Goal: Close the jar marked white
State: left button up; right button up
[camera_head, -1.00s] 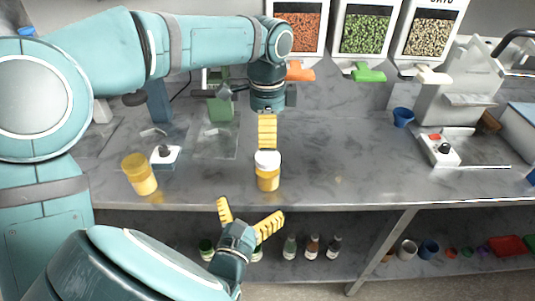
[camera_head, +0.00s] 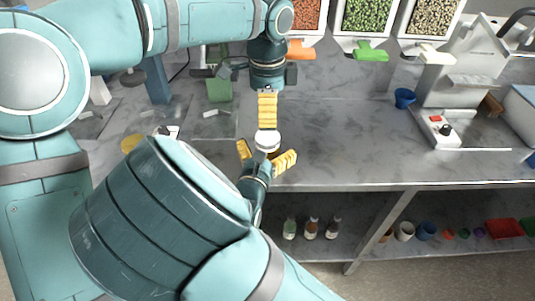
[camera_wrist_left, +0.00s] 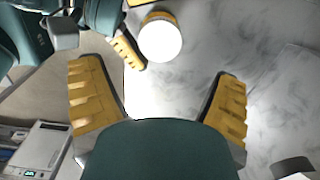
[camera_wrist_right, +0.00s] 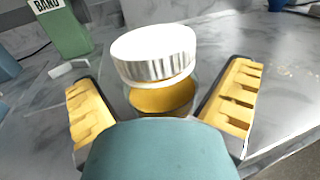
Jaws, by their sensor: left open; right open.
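The jar with the ribbed white lid (camera_head: 267,138) stands at the counter's front edge. Its lid top shows in the left wrist view (camera_wrist_left: 160,41). In the right wrist view the white lid (camera_wrist_right: 154,54) rests above the amber body (camera_wrist_right: 163,98); I cannot tell how tightly it sits. My right gripper (camera_head: 270,157) is open on the jar's front side, its fingers spread to either side of it. My left gripper (camera_head: 267,125) is open and points down just behind the jar; its fingers (camera_wrist_left: 158,75) are apart and empty.
A yellow-lidded jar (camera_head: 131,144) stands to the left, mostly hidden by my right arm. A green container (camera_head: 219,88) is behind. A blue cup (camera_head: 404,97) and a white device (camera_head: 440,130) are at right. The counter between is clear. Several bottles stand on the shelf below.

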jog(key=shift+c, duration=0.3)
grip_shut()
pick_arm(q)
jog(key=n, duration=0.1)
jog(key=s+n, duration=0.1)
jog(key=n, duration=0.1)
jog(key=shift+s+d+f+n, duration=0.1)
jog(key=shift+d+f+n, duration=0.1)
jog(key=shift+n, duration=0.1)
jog(key=n, duration=0.1)
jog(key=s+n, duration=0.1)
jog(key=n, duration=0.1)
jog(key=shift+s+d+n+g, duration=0.1)
jog(key=shift+d+n+g, duration=0.1)
jog(key=shift+n+g, duration=0.15)
jog(key=n, duration=1.5)
jog(key=shift+w+a+n, duration=0.1)
jog(key=shift+w+n, duration=0.25)
jog(key=n, duration=0.1)
jog(key=w+n, duration=0.1)
jog(key=n, duration=0.2)
jog(key=shift+w+a+r, duration=0.2)
jog(key=shift+w+a, duration=0.1)
jog(key=shift+a, duration=0.05)
